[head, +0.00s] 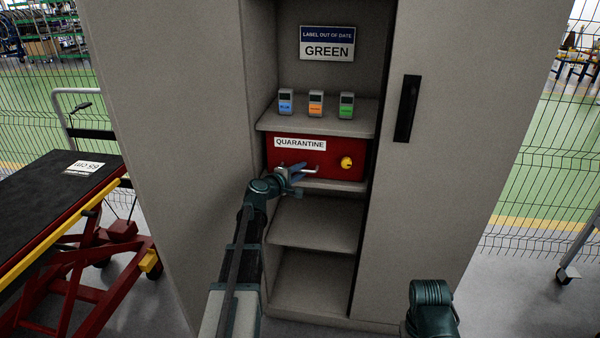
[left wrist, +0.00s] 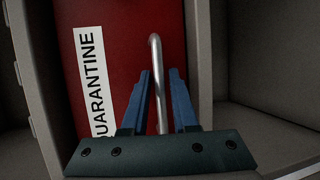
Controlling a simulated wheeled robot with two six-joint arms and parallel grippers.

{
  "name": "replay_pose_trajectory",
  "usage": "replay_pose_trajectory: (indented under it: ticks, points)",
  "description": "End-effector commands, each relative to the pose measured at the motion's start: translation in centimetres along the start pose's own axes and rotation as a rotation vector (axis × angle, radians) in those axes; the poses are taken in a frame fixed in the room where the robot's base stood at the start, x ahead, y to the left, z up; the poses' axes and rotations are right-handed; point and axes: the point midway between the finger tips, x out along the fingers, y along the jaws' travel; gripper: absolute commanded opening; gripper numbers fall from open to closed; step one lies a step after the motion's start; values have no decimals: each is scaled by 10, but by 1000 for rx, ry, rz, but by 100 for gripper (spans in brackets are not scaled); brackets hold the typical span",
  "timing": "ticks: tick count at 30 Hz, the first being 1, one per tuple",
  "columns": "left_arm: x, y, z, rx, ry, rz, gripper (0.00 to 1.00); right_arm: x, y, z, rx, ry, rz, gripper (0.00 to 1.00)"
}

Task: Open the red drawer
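The red drawer (head: 330,159) sits shut in the cabinet's middle compartment, with a white QUARANTINE label (head: 300,143) on its front. Its silver bar handle (head: 313,169) is partly hidden behind my left gripper (head: 298,172) in the head view. In the left wrist view, the handle (left wrist: 155,60) runs between the two blue fingers of my left gripper (left wrist: 163,95). The fingers stand apart, one on each side of the bar, with a visible gap at least on the right. The red drawer front (left wrist: 115,45) lies behind them. My right gripper does not show; only a right arm link is visible.
A yellow knob (head: 347,162) is on the drawer's right side. Three small tagged devices (head: 316,103) stand on the shelf above. The cabinet door (head: 450,150) with a black handle (head: 407,108) is at right. A lift cart (head: 50,200) stands at left. The lower shelves are empty.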

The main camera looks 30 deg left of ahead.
Motion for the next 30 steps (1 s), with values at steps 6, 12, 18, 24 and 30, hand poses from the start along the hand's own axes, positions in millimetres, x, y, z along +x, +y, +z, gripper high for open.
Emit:
replay_pose_trajectory:
  ticks: [6, 12, 18, 24, 30]
  points:
    - [0, 0, 0, 0, 0, 0, 22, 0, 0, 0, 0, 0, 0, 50]
    - [0, 0, 0, 0, 0, 0, 0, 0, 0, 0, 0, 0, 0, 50]
    - [0, 0, 0, 1, 0, 0, 0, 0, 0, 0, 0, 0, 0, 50]
    - [0, 0, 0, 1, 0, 0, 0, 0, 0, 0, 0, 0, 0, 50]
    - [-1, 0, 0, 1, 1, 0, 0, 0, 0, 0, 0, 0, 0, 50]
